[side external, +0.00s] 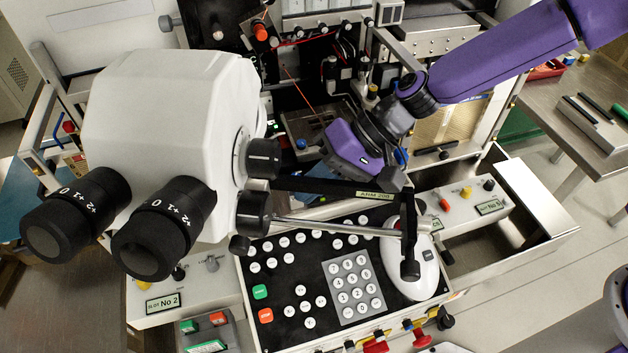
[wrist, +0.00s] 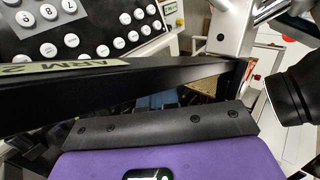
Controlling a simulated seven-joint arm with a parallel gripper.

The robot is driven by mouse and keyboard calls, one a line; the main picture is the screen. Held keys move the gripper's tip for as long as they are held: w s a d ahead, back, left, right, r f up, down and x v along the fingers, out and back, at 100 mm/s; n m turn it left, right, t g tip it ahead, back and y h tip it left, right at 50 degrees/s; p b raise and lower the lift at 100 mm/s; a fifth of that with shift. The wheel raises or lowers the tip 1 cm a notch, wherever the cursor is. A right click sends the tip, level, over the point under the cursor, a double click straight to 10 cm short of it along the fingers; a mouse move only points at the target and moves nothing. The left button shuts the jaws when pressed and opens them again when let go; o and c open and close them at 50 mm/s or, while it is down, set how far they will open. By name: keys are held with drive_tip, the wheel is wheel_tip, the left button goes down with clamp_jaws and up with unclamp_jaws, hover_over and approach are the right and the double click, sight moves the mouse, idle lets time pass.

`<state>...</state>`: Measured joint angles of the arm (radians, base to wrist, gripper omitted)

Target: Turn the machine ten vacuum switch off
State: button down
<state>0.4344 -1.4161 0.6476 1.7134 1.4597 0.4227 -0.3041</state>
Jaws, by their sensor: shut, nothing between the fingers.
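My gripper (side external: 396,181) is a purple hand with dark fingers, low behind a black bar labelled ARM (side external: 340,189) and beside the keypad panel. The fingers are shut and empty, but their tips are hard to make out. In the wrist view the purple hand fills the bottom, and the black bar (wrist: 130,80) crosses in front of it. I cannot tell which control is the machine ten vacuum switch. Small controls show on the right slot panel (side external: 462,218) and on the panel labelled SLOT No 2 (side external: 195,296), both apart from my gripper.
A white microscope head with black eyepieces (side external: 165,220) takes up the left. The keypad panel (side external: 292,322) and a white mouse-shaped device (side external: 425,268) lie in front. A metal rod (side external: 320,226) crosses above the keys. An open metal drawer (side external: 540,225) stands at right.

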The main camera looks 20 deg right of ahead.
drive_tip(key=shift+w, duration=0.2)
idle(0.6)
drive_tip(key=shift+w+d, duration=0.1)
drive_tip(key=shift+w, duration=0.65)
drive_tip(key=shift+w+d+r, duration=0.15)
drive_tip(key=shift+d+r, duration=0.2)
drive_tip(key=s+v, duration=0.1)
drive_tip(key=v, duration=1.4)
drive_tip(key=shift+r, duration=0.3)
drive_tip(key=c, duration=1.1)
unclamp_jaws()
drive_tip(key=shift+s+d+r, duration=0.1)
drive_tip(key=shift+d+r, duration=0.05)
drive_tip(key=shift+d, duration=0.15)
drive_tip(key=w+a+r+n+g+h, duration=0.1)
drive_tip(key=w+a+r+n+h, duration=0.2)
drive_tip(key=n, duration=1)
drive_tip(key=w+a+r+n+g+h, duration=0.15)
drive_tip(key=w+a+n+h, duration=0.35)
drive_tip(key=n, duration=0.8)
drive_tip(key=s+a+f, duration=0.1)
drive_tip(key=a+f, duration=0.1)
drive_tip(key=f, duration=0.3)
drive_tip(key=s+a+f+y, duration=0.1)
drive_tip(key=s+a+f, duration=0.1)
drive_tip(key=f, duration=0.3)
drive_tip(key=s+a+f+y, duration=0.1)
drive_tip(key=s+a+f, duration=0.1)
drive_tip(key=f, duration=0.4)
drive_tip(key=shift+s, duration=0.1)
